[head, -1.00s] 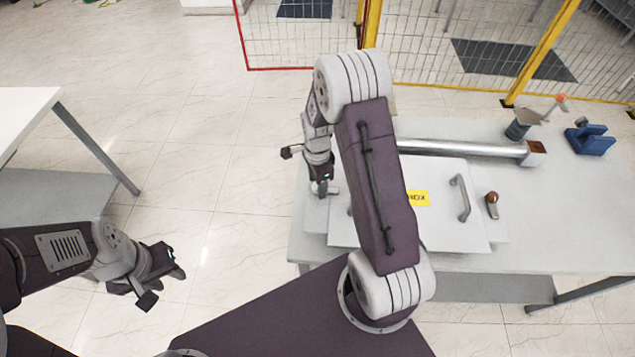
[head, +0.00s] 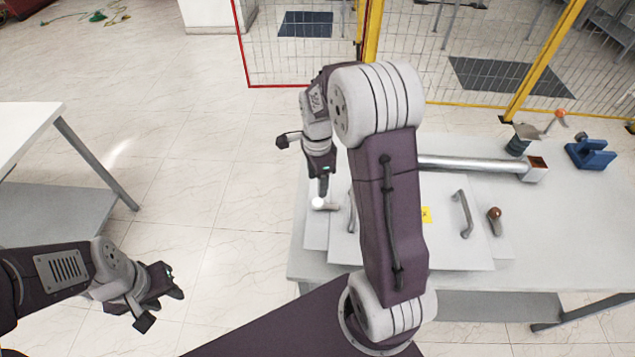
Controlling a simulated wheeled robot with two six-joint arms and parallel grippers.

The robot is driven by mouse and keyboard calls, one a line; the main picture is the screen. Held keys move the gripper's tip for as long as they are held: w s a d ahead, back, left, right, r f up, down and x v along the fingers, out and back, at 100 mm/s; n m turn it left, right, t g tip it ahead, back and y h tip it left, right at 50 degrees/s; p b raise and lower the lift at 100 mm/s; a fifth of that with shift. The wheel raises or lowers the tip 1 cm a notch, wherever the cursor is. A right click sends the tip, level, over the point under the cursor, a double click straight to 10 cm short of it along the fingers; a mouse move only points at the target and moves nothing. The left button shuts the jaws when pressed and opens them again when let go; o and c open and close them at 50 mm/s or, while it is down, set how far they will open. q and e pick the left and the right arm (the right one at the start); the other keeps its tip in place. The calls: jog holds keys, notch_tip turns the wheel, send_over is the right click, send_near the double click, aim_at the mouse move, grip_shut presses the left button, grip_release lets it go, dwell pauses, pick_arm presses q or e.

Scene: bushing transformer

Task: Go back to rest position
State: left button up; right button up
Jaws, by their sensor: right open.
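My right gripper (head: 323,188) points down at the left end of the work table, just above a small knob with a white ball end (head: 319,203). It is open; I cannot tell whether its fingers touch the knob. My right arm rises in front of the table and hides part of the white box lid (head: 460,250). My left gripper (head: 180,290) hangs over the floor at the lower left, away from any object. Its finger gap is not clear from this angle.
A white side table (head: 25,125) stands at the left. A yellow-framed fence (head: 480,60) closes the back. Open floor lies between the tables.

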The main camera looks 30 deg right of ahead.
jog(key=shift+a, duration=0.1)
jog(key=s+a+f+n+b, duration=0.1)
jog(key=s+a+n, duration=0.2)
jog(key=s+n, duration=0.3)
jog(key=s+a+f+n+t+b, duration=0.1)
jog(key=s+a+n, duration=0.2)
jog(key=n, duration=0.9)
jog(key=s, duration=0.3)
jog(key=shift+s+a+f+n, duration=0.3)
jog(key=shift+s+a, duration=0.1)
